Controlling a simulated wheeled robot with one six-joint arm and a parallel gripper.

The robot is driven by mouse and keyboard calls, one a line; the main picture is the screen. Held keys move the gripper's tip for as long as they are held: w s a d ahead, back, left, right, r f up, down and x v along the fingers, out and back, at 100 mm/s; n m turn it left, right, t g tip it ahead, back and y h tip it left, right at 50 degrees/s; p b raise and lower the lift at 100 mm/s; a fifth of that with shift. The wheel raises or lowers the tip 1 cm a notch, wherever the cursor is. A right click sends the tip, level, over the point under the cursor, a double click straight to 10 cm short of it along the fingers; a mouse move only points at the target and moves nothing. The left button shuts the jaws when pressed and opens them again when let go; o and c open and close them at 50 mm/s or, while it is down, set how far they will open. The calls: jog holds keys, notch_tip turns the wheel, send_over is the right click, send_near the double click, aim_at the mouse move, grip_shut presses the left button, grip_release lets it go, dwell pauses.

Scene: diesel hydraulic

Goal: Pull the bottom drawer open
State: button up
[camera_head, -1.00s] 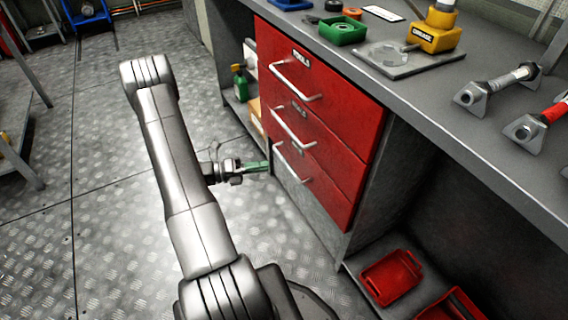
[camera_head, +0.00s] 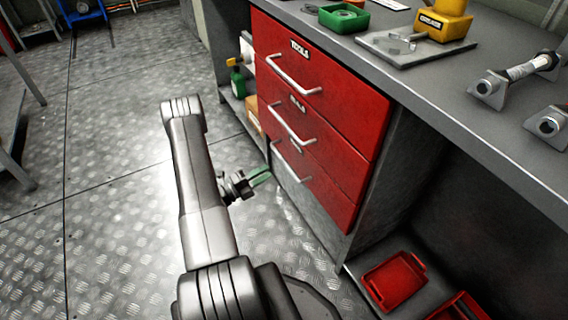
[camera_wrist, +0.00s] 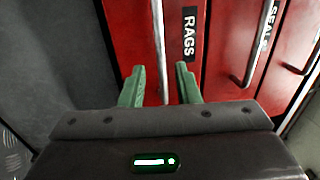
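The red bottom drawer (camera_head: 325,190) is closed, flush with the drawers above it. Its pale bar handle (camera_head: 290,162) shows in the head view, close to my gripper (camera_head: 266,174). In the wrist view the drawer front carries a "RAGS" label (camera_wrist: 189,35). There my gripper (camera_wrist: 161,76) has its two green fingers spread apart, with the bar handle (camera_wrist: 160,40) running between them in the picture. The fingers do not appear closed on it. How deep the handle sits between the fingers is hard to tell.
The middle drawer, labelled "SEALS" (camera_wrist: 268,28), and the top "TOOLS" drawer (camera_head: 335,85) are closed. A grey workbench (camera_head: 460,85) extends right. Red bins (camera_head: 393,282) sit low at right.

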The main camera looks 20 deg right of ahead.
aim_at(284, 160)
jog(key=b+x, duration=0.1)
jog(key=x, duration=0.7)
jog(key=shift+d, duration=0.35)
grip_shut()
